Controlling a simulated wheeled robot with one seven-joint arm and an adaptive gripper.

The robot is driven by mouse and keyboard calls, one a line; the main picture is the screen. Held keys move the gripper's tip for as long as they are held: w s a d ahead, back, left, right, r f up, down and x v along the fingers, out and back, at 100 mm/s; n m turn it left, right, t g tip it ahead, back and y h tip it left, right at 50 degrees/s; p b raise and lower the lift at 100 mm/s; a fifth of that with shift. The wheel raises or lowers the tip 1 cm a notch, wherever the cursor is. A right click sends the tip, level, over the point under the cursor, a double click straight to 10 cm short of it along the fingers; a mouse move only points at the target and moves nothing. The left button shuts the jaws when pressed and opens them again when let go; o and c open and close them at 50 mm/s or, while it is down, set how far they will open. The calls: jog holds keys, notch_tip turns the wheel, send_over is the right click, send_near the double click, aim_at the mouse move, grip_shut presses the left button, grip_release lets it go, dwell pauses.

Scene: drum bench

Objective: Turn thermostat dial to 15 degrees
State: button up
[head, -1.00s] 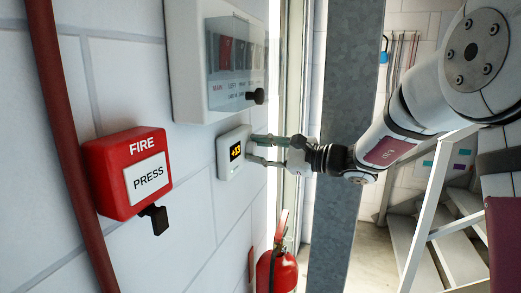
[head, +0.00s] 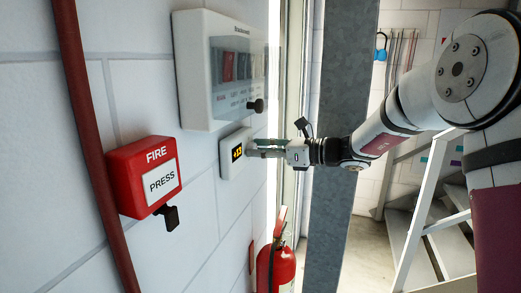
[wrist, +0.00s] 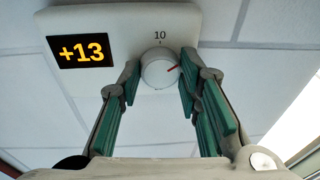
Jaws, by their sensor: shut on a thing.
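The white thermostat (head: 233,153) is fixed to the tiled wall below a larger panel. In the wrist view the thermostat (wrist: 115,28) has a black display (wrist: 82,50) reading +13 in orange. My gripper (wrist: 159,76) is shut on the dial, with one green-padded finger at each side. In the head view my gripper (head: 268,150) reaches the thermostat from the right, and the dial is hidden there.
A white panel (head: 190,75) with a clear cover and dark knob is just above. A red fire box (head: 130,165) and red pipe (head: 88,140) are to the left. A fire extinguisher (head: 282,268) stands below, and a grey post (head: 342,150) is behind my arm.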

jog(key=shift+m, duration=0.4)
jog(key=o, duration=1.1)
jog(key=shift+o, duration=0.2)
jog(key=v, duration=1.2)
